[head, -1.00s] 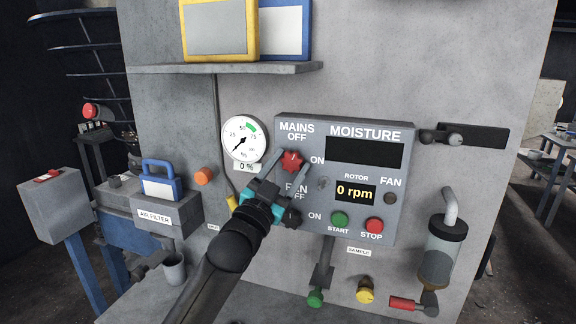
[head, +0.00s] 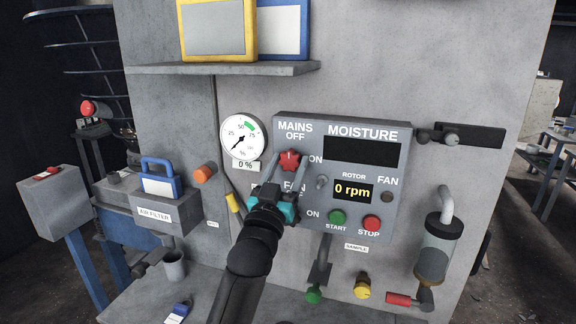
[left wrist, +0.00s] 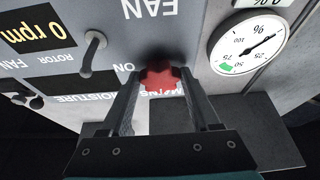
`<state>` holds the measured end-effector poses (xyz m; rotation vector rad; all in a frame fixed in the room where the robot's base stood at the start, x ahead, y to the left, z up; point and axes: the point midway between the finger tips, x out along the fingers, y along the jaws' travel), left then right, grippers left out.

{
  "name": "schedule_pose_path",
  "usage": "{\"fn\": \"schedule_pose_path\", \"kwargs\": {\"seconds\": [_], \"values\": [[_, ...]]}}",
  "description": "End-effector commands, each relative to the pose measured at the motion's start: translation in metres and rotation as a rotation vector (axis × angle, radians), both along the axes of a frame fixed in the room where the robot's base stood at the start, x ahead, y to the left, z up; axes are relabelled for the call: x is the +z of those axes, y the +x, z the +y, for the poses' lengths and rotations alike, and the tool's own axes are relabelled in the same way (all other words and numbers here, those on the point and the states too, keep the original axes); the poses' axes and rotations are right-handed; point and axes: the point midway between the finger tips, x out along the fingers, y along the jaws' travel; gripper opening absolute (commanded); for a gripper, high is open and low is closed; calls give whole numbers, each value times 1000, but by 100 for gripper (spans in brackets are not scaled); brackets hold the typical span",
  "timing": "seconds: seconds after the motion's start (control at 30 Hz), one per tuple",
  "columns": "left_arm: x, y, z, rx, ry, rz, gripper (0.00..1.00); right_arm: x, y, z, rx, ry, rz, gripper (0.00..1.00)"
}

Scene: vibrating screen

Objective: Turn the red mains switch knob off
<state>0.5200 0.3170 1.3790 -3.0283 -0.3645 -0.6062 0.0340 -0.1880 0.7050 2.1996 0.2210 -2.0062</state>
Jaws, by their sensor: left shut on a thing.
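The red mains switch knob (head: 289,160) is a lobed knob at the upper left of the grey control panel (head: 318,121), below the MAINS OFF label. My left gripper (head: 287,166) reaches up to it from below, with one finger on each side of the knob. In the left wrist view the red knob (left wrist: 161,79) sits between the fingertips of the left gripper (left wrist: 158,85), which are shut on it. The knob's pointer direction is hard to tell. My right gripper is not in view.
The panel also carries a dark MOISTURE display (head: 362,151), a 0 rpm display (head: 354,190), a green START button (head: 338,217) and a red STOP button (head: 372,223). A round gauge (head: 242,138) reading 0 % is to the left. A shelf (head: 222,69) juts out above.

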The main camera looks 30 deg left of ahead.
Motion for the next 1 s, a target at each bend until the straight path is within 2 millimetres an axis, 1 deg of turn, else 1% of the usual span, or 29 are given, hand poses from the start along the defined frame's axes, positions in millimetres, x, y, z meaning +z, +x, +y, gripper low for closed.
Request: {"fn": "schedule_pose_path", "kwargs": {"seconds": [0.2, 0.23, 0.4, 0.5, 0.8, 0.87, 1.0], "values": [[-2, 0, 0, -1, -4, 3, 7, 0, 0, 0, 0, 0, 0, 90], [-2, 0, 0, -1, -4, 3, 64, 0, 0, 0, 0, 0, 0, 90], [-1, 0, 0, -2, -2, 3, 83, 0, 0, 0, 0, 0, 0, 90], [-1, 0, 0, -2, -2, 2, 93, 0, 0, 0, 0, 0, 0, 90], [-2, -2, -1, -1, -1, 1, 93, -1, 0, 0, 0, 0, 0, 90], [-4, -6, -2, -1, -1, 2, 93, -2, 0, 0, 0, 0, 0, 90], [-12, -22, -6, -1, -1, 3, 93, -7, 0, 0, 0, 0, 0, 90]]}}
